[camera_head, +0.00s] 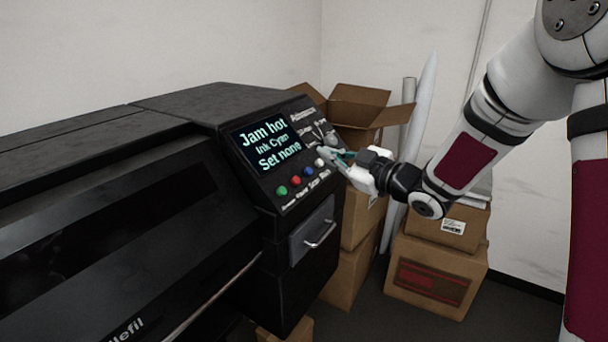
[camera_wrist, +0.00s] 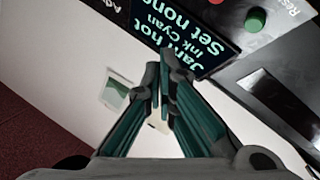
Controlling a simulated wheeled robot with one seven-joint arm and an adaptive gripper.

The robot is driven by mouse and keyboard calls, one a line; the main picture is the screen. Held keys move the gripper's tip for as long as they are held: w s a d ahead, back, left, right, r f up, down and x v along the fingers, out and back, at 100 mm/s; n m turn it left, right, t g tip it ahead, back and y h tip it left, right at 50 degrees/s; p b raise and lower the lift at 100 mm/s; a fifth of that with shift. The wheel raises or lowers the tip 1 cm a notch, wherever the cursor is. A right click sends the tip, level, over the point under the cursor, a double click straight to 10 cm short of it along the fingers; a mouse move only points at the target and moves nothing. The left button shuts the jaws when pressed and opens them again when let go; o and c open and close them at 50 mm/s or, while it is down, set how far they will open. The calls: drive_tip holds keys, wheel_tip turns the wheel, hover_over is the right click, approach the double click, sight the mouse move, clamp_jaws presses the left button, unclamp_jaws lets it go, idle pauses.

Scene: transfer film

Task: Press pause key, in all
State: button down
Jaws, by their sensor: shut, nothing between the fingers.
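The printer's control panel (camera_head: 312,178) carries a row of round buttons under the screen: green (camera_head: 282,190), red (camera_head: 295,181), blue (camera_head: 308,171) and white (camera_head: 320,162). Small labels sit below them; I cannot tell surely which reads pause. My gripper (camera_head: 326,155) is shut and empty, its tips at the panel's right end, close to the white button. Whether they touch it I cannot tell. In the wrist view the closed fingertips (camera_wrist: 160,62) overlap the screen's edge, and the green button (camera_wrist: 255,19) is at the upper right.
The screen (camera_head: 265,146) reads "Jam hot, Ink Cyan, Set none". A knob sits near my fingertips. A drawer with a handle (camera_head: 320,235) is below the panel. Open cardboard boxes (camera_head: 357,105) and rolls (camera_head: 422,100) stand right behind the printer.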

sight(296, 181)
drive_tip(key=shift+s+a+y, duration=0.1)
drive_tip(key=shift+s+y, duration=0.15)
drive_tip(key=shift+y, duration=0.15)
drive_tip(key=shift+w+a+f+b, duration=0.65)
drive_tip(key=shift+a+f, duration=0.2)
drive_tip(key=shift+f, duration=0.2)
drive_tip(key=shift+w+a+f+b, duration=0.55)
drive_tip(key=shift+a+f+b, duration=0.15)
drive_tip(key=shift+a+f, duration=0.25)
drive_tip(key=shift+w+a+f+b, duration=0.65)
drive_tip(key=shift+a+f, duration=0.1)
drive_tip(key=shift+f, duration=0.35)
drive_tip(key=shift+w+a+f, duration=0.1)
drive_tip(key=shift+a+f, duration=0.15)
drive_tip(key=shift+f, duration=0.05)
drive_tip(key=shift+w+a+f+b, duration=0.15)
drive_tip(key=shift+a+f+b, duration=0.15)
drive_tip(key=shift+b, duration=0.1)
idle(0.6)
drive_tip(key=shift+s+d+r+p, duration=0.35)
drive_tip(key=shift+d+r+p, duration=0.1)
drive_tip(key=shift+d+r, duration=0.15)
